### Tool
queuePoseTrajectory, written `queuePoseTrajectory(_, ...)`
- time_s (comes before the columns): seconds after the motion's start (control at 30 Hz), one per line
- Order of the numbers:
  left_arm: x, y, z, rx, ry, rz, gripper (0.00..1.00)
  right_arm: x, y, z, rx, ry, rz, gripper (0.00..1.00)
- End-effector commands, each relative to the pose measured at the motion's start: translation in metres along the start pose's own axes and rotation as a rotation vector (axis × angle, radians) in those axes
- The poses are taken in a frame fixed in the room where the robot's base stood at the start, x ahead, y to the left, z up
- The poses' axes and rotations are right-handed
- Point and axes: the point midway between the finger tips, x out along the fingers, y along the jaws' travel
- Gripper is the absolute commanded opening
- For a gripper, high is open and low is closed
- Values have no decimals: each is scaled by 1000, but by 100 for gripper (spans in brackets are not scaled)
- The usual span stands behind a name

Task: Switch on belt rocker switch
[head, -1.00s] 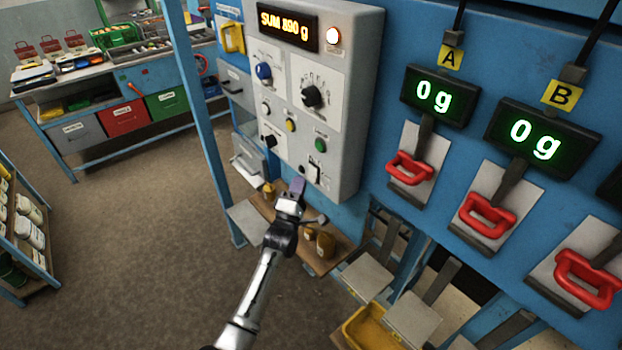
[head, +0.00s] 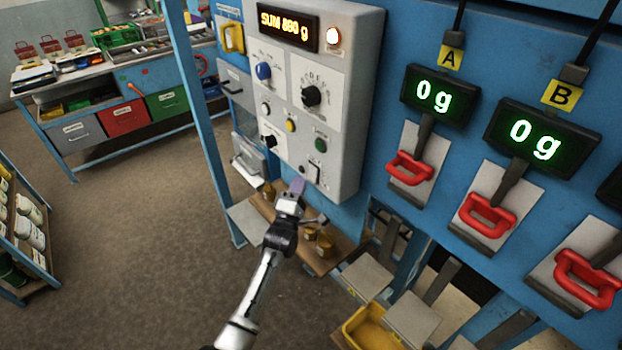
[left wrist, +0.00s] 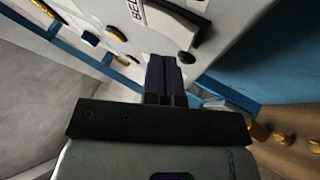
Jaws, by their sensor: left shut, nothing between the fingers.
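The belt rocker switch (head: 314,172) sits low on the front of the grey control box (head: 349,110). The fingertips (left wrist: 163,62) point at the panel close to the rocker's lower edge. I cannot tell whether they touch it, or which way the rocker is tipped. My right gripper is not in view.
The box also carries a display (head: 288,27) reading "SUM 890 g", a lit lamp (head: 333,36), knobs and buttons. Small jars (head: 325,242) stand on a wooden shelf below. Scales with red handles (head: 409,168) hang at right. Open floor (head: 140,240) lies at left.

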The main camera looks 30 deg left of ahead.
Motion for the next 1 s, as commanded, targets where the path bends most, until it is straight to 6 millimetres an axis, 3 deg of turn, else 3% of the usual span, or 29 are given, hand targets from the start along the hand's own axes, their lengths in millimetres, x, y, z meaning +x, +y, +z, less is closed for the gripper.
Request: queuePoseTrajectory(1.0, 6, -4, 4, 0, 0, 0, 0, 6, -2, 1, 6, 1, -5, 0)
